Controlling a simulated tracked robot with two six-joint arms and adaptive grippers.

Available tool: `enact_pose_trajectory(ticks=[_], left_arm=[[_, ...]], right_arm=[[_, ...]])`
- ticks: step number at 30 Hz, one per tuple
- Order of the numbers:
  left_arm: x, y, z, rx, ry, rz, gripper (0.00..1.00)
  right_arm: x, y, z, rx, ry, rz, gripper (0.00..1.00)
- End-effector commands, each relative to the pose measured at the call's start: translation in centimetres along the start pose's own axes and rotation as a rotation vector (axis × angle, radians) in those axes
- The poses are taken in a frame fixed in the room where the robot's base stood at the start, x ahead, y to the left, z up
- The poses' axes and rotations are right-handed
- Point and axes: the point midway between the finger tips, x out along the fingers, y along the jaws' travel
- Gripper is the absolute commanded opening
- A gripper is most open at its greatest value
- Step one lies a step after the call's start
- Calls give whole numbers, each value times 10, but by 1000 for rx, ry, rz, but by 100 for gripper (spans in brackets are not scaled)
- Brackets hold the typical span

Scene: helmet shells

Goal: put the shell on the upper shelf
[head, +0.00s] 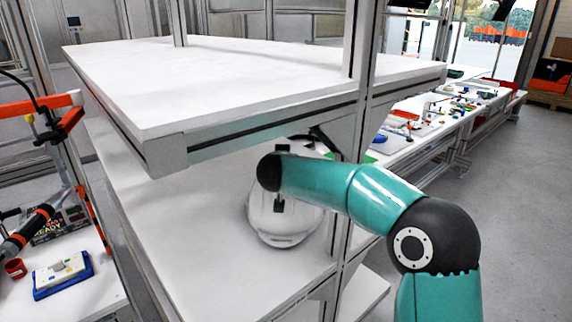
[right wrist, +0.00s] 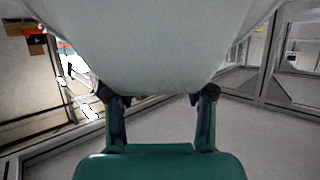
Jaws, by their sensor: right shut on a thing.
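The white, rounded helmet shell (head: 283,226) is at the lower shelf (head: 190,215), beneath the front edge of the upper shelf (head: 230,75). I cannot tell whether it rests on the board or hangs just above it. My teal right arm reaches in from the right and covers part of the shell. In the right wrist view, the pale shell (right wrist: 160,45) fills the upper middle, and my right gripper (right wrist: 158,95) is shut on its lower edge, one dark finger at each side. In the head view this gripper is mostly hidden. My left gripper is not in view.
The upper shelf's top is bare and clear. A metal upright (head: 362,60) stands at its front right, close to my arm. A cluttered bench (head: 440,115) runs behind right.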

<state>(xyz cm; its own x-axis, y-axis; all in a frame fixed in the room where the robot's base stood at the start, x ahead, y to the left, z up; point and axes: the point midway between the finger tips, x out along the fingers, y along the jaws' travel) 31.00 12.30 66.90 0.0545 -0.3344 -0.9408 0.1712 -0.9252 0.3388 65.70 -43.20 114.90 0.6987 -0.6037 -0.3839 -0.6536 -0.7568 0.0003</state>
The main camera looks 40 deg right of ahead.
Motion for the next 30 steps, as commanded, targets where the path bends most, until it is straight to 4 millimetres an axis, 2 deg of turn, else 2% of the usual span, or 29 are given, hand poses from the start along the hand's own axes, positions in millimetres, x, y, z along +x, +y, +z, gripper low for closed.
enact_pose_trajectory(ticks=[6, 7, 11, 23, 26, 30], left_arm=[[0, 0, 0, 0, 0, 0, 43], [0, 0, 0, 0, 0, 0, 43], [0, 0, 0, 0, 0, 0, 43], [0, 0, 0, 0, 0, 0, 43], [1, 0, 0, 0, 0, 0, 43], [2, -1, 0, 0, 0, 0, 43]], right_arm=[[0, 0, -1, -1, 1, -1, 0], [0, -1, 0, -2, -1, 0, 58], [0, -1, 0, -2, -1, -1, 79], [-4, -2, 0, -2, 0, -2, 79], [-14, -2, -1, -2, 1, -3, 79], [-37, -2, -1, -2, 2, -4, 79]])
